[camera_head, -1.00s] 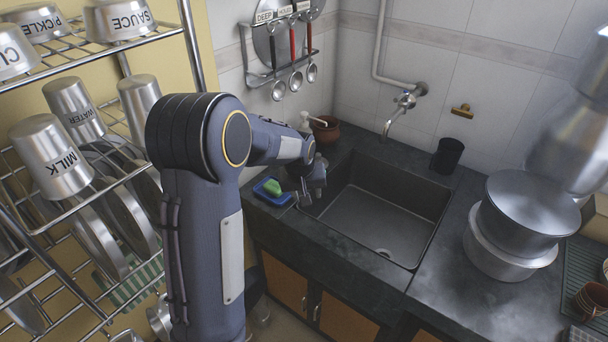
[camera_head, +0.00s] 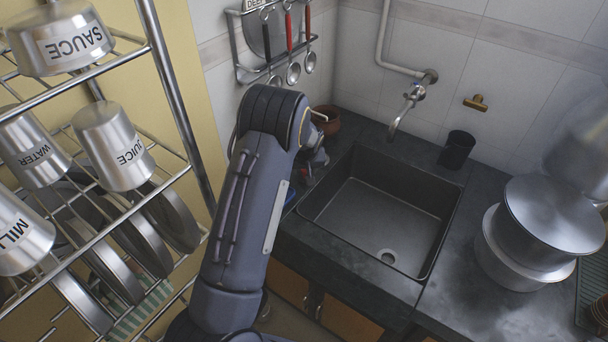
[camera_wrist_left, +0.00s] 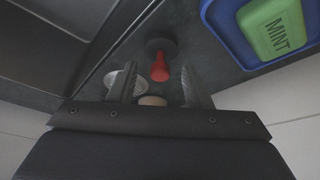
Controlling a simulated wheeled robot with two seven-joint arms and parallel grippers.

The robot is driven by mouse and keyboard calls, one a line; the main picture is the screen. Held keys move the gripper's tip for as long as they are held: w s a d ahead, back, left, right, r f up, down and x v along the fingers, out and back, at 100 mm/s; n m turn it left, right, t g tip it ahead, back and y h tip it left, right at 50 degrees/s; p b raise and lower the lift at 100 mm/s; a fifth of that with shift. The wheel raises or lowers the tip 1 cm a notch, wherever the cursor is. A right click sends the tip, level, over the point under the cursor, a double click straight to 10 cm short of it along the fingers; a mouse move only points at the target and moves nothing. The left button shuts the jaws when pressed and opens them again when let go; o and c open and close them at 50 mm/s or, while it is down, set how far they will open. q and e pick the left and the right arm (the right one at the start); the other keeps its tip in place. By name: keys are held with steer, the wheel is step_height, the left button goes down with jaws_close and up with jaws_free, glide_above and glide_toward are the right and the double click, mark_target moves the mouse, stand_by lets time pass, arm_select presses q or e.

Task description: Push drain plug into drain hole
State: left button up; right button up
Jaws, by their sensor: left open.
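The drain hole (camera_head: 387,257) is a round opening in the floor of the dark sink (camera_head: 360,215), near its front edge, and looks uncovered. In the left wrist view, a dark round disc with a red upright part (camera_wrist_left: 160,70), apparently the drain plug, stands on the dark counter beside the sink. My left gripper (camera_wrist_left: 159,80) is open, with its two fingers on either side of the red part in the picture; I cannot tell if they touch it. In the head view my left gripper (camera_head: 318,160) is left of the sink, partly hidden by my arm. My right gripper is not in view.
A blue dish (camera_wrist_left: 235,35) with green MINT soap (camera_wrist_left: 275,25) lies close to the gripper. A faucet (camera_head: 409,104) hangs over the sink. A black cup (camera_head: 457,150) and metal pots (camera_head: 540,225) stand to the right; a canister rack (camera_head: 165,80) is at left.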

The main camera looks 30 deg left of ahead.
arm_select(q)
steer(key=shift+x, duration=1.1)
steer(key=c, duration=0.7)
steer(key=shift+r, duration=0.1)
